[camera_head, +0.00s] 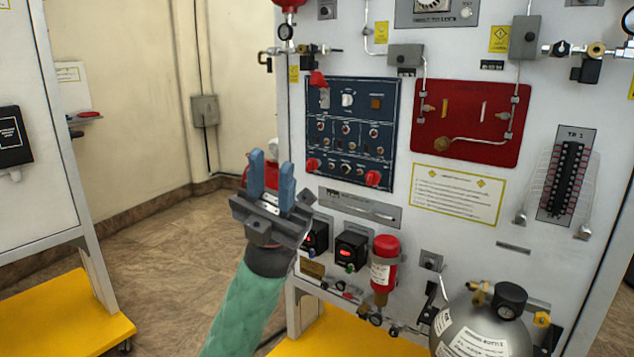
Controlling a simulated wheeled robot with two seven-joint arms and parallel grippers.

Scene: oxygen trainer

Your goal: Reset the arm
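My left gripper (271,180) is in front of the left edge of the trainer panel (452,252), with its two blue fingers pointing up. The fingers stand apart with a gap between them, and nothing is held in the gap. My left arm, in a green sleeve, comes up from the bottom of the view. The gripper hides part of the panel's left edge and part of a red object behind it. My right gripper is not in view.
A dark blue control panel (348,132), a red board (468,122), a red cylinder (384,268) and a grey bottle (472,325) are on or by the trainer. Another stand with a yellow base (66,322) is at left. Open floor (165,255) lies between.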

